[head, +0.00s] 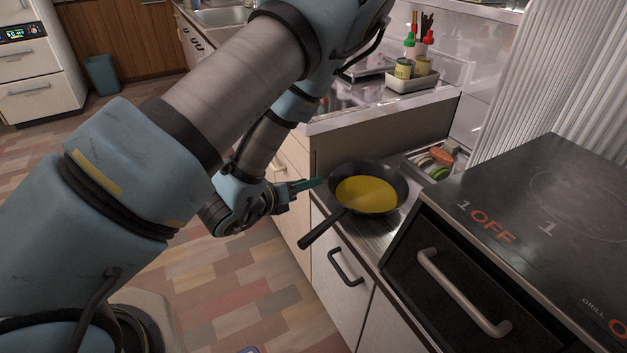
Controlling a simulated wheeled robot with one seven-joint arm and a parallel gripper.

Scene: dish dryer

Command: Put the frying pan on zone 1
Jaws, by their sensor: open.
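The black frying pan (382,171) sits on the metal counter, upright, with something flat and yellow (366,194) filling its bottom. Its black handle (323,229) points toward the lower left, over the counter's front edge. Zone 1 (547,227) is a marked cooking area with a "1" on the black cooktop (540,182) at the right. My gripper (318,183) is at the pan's left side, above and left of the handle, open and not holding the pan. I cannot tell whether its fingertips touch the pan's rim.
A dish rack with coloured items (437,158) stands behind the pan. The oven handle (460,293) juts out in front of the cooktop. A raised counter (345,113) with a tray of jars (412,80) lies behind. The cooktop surface looks clear.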

